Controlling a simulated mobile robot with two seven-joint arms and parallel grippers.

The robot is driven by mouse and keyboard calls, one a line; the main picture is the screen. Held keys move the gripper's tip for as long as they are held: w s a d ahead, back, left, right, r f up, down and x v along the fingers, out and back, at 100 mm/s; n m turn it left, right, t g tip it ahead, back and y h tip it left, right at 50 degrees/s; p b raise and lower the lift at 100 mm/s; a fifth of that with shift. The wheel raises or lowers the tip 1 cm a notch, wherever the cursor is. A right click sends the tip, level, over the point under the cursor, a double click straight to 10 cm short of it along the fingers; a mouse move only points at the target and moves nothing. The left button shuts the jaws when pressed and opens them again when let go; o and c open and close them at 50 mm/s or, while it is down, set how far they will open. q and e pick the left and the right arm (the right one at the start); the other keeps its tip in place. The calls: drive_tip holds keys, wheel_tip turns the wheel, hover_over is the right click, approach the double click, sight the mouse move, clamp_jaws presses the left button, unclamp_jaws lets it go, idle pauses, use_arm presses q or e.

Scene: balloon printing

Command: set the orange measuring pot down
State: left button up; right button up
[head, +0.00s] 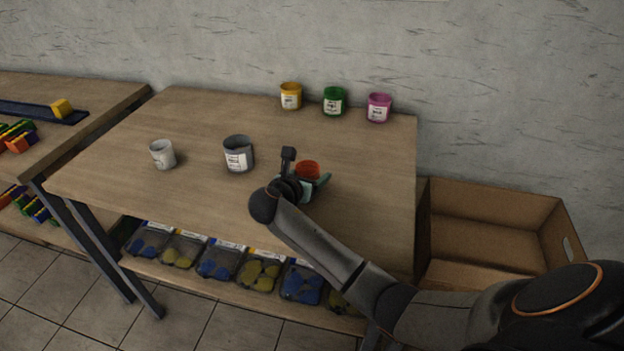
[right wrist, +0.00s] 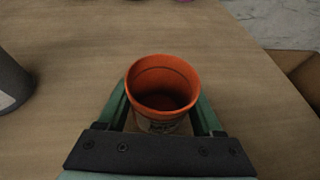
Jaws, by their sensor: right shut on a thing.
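The orange measuring pot (head: 308,168) is near the right half of the wooden table (head: 372,205). It also shows upright and open-topped in the right wrist view (right wrist: 162,85), between the two green fingers. My right gripper (head: 312,184) is shut on the pot, with one finger on each side of it. The pot's base is hidden by the gripper, so I cannot tell whether it touches the table. My left gripper is not in view.
A grey pot (head: 238,154) and a white pot (head: 162,154) stand to the left. Yellow (head: 291,96), green (head: 334,101) and magenta (head: 379,108) pots stand along the back. A cardboard box (head: 490,215) is right of the table. The table's right side is clear.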

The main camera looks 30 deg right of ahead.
drive_tip(key=shift+f, duration=0.45)
drive_tip(key=o, duration=1.1)
drive_tip(key=shift+f, duration=0.1)
drive_tip(key=o, duration=0.3)
